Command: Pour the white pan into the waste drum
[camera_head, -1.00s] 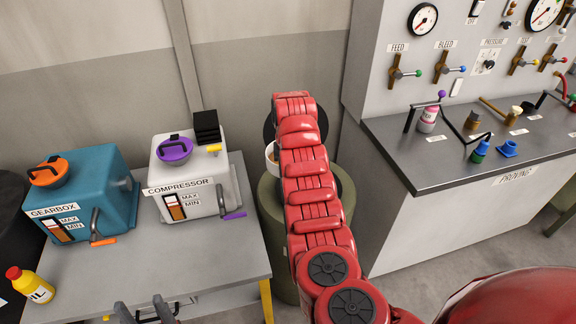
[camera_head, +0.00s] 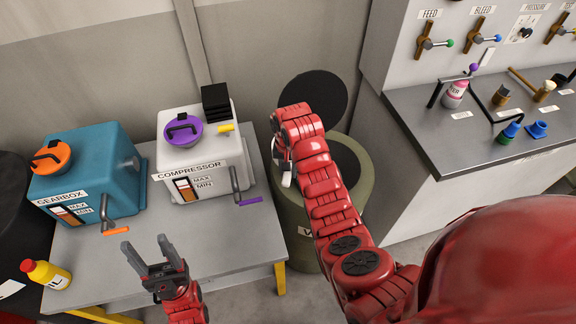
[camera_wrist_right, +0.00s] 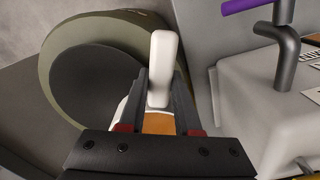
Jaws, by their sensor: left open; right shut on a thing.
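The green waste drum (camera_head: 292,222) stands right of the workbench, its dark mouth partly hidden by my right arm. It also shows in the right wrist view (camera_wrist_right: 55,62). The white pan (camera_head: 287,175) is at the drum's left side, mostly hidden by my right gripper (camera_head: 283,150). In the right wrist view, my right gripper (camera_wrist_right: 159,85) is shut on the pan's white handle (camera_wrist_right: 161,60), with an orange-brown patch showing in the pan below. The pan's exact tilt is unclear. My left gripper (camera_head: 147,246) is open and empty above the workbench's front.
A black round lid (camera_head: 315,92) stands behind the drum. The workbench (camera_head: 190,232) holds a teal gearbox (camera_head: 85,170), a white compressor (camera_head: 200,150) and a yellow bottle (camera_head: 48,274). A grey counter (camera_head: 440,150) with valves and tools stands at right.

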